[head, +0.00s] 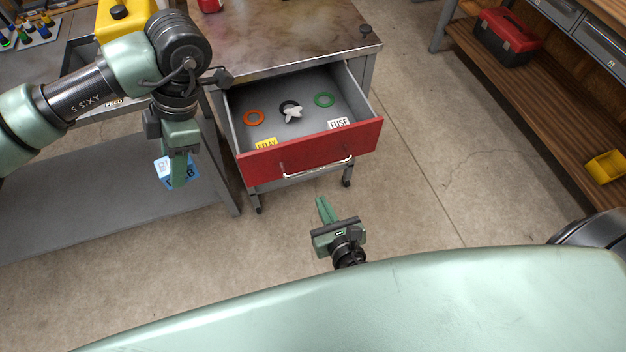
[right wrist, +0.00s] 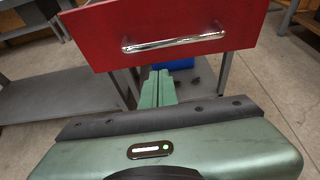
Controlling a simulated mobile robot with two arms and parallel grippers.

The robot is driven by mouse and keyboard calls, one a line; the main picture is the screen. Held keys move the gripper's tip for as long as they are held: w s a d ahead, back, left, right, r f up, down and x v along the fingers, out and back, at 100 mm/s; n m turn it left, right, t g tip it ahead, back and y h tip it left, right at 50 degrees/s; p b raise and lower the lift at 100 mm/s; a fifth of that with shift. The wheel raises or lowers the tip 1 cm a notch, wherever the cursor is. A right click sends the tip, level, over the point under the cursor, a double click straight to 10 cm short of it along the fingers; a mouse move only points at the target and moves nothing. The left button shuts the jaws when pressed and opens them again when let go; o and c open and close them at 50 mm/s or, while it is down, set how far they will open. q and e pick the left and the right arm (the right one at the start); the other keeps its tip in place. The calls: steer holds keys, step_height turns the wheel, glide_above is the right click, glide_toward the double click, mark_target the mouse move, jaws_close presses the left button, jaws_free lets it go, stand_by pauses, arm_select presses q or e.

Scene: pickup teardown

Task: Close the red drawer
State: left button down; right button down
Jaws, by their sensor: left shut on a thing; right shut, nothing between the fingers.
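The red drawer (head: 310,149) is pulled out of a grey metal cabinet, its inside open to view. Its silver handle (head: 318,168) runs across the front; the red front (right wrist: 165,30) and handle (right wrist: 174,40) also show in the right wrist view. My left gripper (head: 178,182) is left of the drawer, pointing down, shut on a blue labelled piece (head: 164,171) partly hidden by its fingers. My right gripper (head: 321,202) is shut and empty, in front of and apart from the drawer. In the right wrist view its fingertips (right wrist: 158,74) lie below the handle.
The drawer holds an orange ring (head: 253,117), a green ring (head: 324,99) and a white star-shaped piece (head: 293,114) by a dark ring. A grey bench shelf (head: 100,215) is left. A wooden shelf (head: 500,90) with a red toolbox (head: 508,36) is right. Floor before the drawer is clear.

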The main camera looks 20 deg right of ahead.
arm_select(q)
steer(key=shift+r, duration=0.2)
steer(key=shift+r+p, duration=0.6)
steer(key=shift+p, duration=0.1)
steer(key=shift+r, duration=0.15)
arm_select(e)
steer(key=w, duration=0.7)
steer(key=shift+f, duration=0.3)
steer(key=shift+w+a, duration=0.1)
steer(key=shift+w, duration=0.05)
